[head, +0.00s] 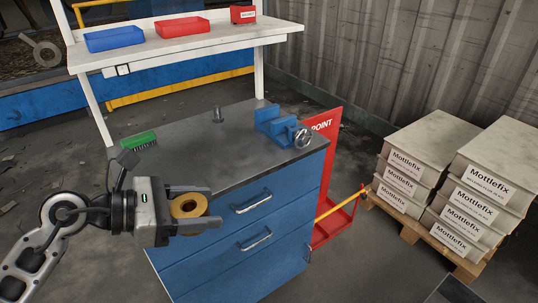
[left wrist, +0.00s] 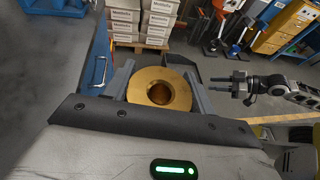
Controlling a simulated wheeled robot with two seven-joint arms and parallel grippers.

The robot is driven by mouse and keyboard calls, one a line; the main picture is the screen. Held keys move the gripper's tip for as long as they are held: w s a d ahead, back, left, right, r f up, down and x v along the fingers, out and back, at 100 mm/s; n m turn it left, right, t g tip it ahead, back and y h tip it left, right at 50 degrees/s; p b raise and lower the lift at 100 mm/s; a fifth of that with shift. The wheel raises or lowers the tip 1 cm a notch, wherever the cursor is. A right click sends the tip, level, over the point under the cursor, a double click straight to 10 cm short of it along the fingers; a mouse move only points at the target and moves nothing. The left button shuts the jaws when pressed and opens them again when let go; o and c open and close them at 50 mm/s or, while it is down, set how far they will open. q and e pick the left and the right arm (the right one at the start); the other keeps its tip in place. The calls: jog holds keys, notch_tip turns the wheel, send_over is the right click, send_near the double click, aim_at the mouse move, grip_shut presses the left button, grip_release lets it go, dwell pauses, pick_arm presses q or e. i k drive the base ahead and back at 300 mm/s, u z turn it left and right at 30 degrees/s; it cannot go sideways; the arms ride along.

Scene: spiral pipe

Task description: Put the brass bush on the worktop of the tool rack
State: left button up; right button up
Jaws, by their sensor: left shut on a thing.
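The brass bush (head: 188,206) is a short gold-coloured ring with a hole through its middle. My left gripper (head: 200,208) is shut on it, one finger on either side, in front of the blue drawers. The bush also shows between the fingers in the left wrist view (left wrist: 159,90). The grey worktop (head: 190,160) tops the blue drawer cabinet of the tool rack, beyond and above the bush in the head view. My right gripper (left wrist: 238,86) shows in the left wrist view, its two fingers apart and empty.
On the worktop are a green brush (head: 139,140), a small grey metal part (head: 217,115) and a blue vise (head: 278,124). Its middle and front are clear. A shelf (head: 190,44) with bins hangs above. Boxes (head: 408,160) stand at right, beyond a red panel (head: 325,150).

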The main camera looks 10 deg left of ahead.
aim_at(202, 177)
jog(key=z, duration=0.65)
jog(key=i, duration=0.4)
jog(key=u, duration=0.9)
jog(key=i, duration=0.65)
jog(key=u, duration=0.75)
